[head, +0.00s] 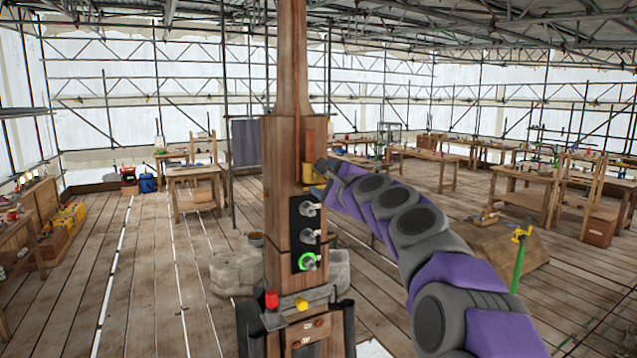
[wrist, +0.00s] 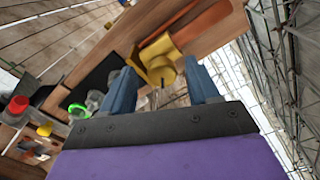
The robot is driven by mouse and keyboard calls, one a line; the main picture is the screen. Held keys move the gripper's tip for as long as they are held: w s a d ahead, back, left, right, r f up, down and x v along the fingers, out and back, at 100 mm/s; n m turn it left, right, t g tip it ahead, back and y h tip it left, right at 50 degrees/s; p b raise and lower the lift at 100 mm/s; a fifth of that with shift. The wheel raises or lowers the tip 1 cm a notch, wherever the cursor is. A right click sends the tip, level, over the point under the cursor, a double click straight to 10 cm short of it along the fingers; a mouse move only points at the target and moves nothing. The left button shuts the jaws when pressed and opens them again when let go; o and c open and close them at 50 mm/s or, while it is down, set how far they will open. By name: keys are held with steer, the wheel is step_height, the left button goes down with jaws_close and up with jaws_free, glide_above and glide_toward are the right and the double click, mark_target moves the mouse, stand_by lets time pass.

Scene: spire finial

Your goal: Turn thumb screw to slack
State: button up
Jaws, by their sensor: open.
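A yellow clamp with a round knob, which looks like the thumb screw (head: 308,173), sits on the upper front of the wooden spire post (head: 283,160). In the wrist view the round yellow knob (wrist: 161,74) lies between the two blue fingers of my gripper (wrist: 160,72). The fingers are apart, with visible space on both sides of the knob. I cannot tell how deep the knob sits between them. In the head view my gripper (head: 324,174) is at the post's right side, close to the clamp, and its fingertips are small and partly hidden.
Below the clamp, a black panel (head: 305,235) holds several metal knobs, the lowest ringed in green (head: 308,262). A red button (head: 271,300) and a yellow knob (head: 302,305) are lower on the post. An orange-brown strip (wrist: 198,20) runs from the clamp. Workbenches stand well back.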

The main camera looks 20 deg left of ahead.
steer(key=b+v, duration=0.2)
steer(key=v, duration=1.2)
steer(key=shift+s+d+b, duration=0.2)
steer(key=shift+d+b, duration=0.15)
